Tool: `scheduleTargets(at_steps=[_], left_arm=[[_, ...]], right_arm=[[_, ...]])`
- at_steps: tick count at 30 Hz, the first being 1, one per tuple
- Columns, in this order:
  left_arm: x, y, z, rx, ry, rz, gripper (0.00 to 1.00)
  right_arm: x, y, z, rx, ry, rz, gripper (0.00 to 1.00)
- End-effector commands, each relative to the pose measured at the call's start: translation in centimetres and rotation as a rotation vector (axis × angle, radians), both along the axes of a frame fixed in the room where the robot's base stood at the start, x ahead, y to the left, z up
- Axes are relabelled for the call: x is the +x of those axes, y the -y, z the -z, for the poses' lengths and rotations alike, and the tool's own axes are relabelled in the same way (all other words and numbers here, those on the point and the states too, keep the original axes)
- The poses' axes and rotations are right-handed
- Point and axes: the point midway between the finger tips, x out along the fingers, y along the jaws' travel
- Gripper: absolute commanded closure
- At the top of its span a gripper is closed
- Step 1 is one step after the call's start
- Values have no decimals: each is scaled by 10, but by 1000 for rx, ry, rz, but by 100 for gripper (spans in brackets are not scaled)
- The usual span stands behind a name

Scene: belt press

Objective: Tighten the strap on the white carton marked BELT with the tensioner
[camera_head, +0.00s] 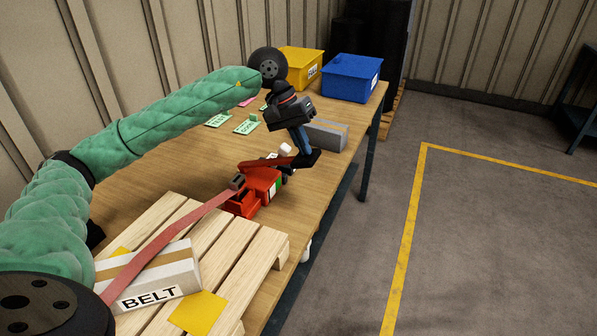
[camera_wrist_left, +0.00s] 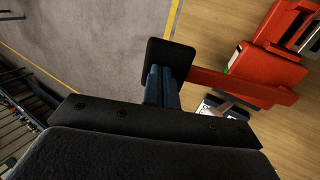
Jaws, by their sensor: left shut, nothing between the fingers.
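The white carton marked BELT (camera_head: 165,283) lies on the wooden pallet, with a tan stripe on top. The red strap (camera_head: 165,238) runs across it and up to the red tensioner (camera_head: 243,203) on the table. The tensioner also shows at upper right in the left wrist view (camera_wrist_left: 258,70). Its long red lever (camera_head: 268,162) reaches toward my left gripper (camera_head: 307,157). My left gripper is shut with nothing between its fingers. Its fingertips (camera_wrist_left: 165,62) are right beside the lever's end; I cannot tell whether they touch. My right gripper is not in view.
The pallet (camera_head: 252,237) fills the near end of the table (camera_head: 150,163). A grey box (camera_head: 327,135), yellow bin (camera_head: 300,70), blue bin (camera_head: 350,78) and green cards (camera_head: 246,127) are farther back. Floor right of the table is clear.

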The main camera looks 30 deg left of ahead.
Motion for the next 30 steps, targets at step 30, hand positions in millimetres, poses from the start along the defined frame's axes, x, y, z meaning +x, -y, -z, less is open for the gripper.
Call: scheduleTargets(at_steps=[30], left_arm=[[-1,-21,-45,0,0,0,100]], right_arm=[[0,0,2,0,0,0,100]])
